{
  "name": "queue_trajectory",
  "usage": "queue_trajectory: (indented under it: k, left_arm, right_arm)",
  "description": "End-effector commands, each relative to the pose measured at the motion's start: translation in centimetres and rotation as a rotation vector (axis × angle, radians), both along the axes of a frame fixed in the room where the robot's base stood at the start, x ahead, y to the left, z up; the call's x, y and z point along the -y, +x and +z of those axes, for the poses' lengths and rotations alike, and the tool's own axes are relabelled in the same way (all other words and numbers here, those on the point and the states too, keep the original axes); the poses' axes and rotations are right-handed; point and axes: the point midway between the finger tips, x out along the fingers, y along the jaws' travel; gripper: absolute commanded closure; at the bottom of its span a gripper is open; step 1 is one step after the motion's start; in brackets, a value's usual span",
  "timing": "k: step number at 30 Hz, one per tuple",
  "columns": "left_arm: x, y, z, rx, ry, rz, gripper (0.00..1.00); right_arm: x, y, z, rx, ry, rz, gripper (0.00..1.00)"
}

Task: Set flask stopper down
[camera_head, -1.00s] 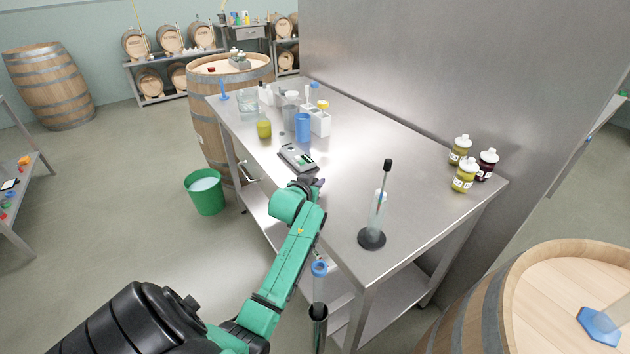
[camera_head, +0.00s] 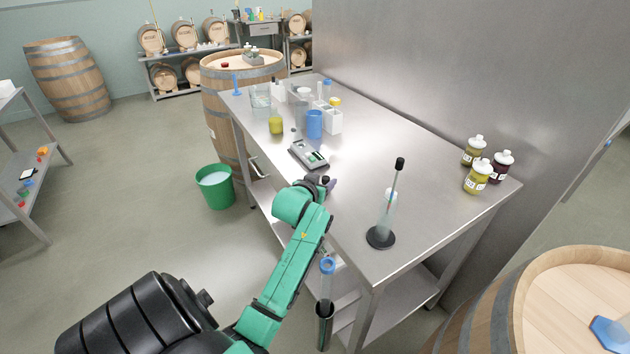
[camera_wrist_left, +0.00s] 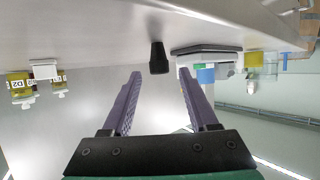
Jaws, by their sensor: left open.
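A small dark stopper (camera_wrist_left: 158,57) rests on the steel table (camera_wrist_left: 100,42), which appears upside down at the top of the left wrist view. It lies just beyond the tips of my left gripper (camera_wrist_left: 160,74), whose two purple fingers are spread apart with nothing between them. In the head view my left gripper (camera_head: 328,184) is low over the near edge of the table, close to the scale (camera_head: 310,155). The stopper is small and hard to make out there beside the fingers. I cannot tell which vessel is its flask. My right gripper is not in view.
Beakers and a white rack (camera_head: 334,121) stand toward the far end. Several lidded jars (camera_head: 479,176) stand along the wall. The table between the cylinder and the wall is clear.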

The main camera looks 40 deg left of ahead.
Motion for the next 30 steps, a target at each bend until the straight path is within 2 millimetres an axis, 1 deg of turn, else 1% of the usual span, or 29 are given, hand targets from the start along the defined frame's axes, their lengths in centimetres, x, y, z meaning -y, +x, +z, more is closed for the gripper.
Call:
queue_trajectory:
  k: [1, 6, 9, 11, 15, 30]
  left_arm:
    - [0.4, -1.1, 0.3, 0.000, 0.000, 0.000, 0.40]
    - [1.9, -5.0, 2.0, -0.001, 0.000, 0.000, 0.40]
    - [2.5, -6.6, 2.8, 0.000, 0.000, 0.000, 0.40]
    - [2.8, -7.2, 3.1, -0.001, -0.001, 0.000, 0.40]
    - [2.9, -7.7, 3.4, 0.000, 0.000, 0.000, 0.40]
    - [2.9, -7.7, 3.4, 0.000, 0.000, 0.000, 0.40]
  right_arm:
    - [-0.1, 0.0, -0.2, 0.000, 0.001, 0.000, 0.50]
    - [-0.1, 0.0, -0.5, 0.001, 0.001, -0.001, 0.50]
    - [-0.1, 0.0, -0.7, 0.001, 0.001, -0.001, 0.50]
    - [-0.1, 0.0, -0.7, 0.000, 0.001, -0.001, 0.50]
    - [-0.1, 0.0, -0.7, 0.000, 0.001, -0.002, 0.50]
    - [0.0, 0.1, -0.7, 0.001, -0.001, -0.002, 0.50]
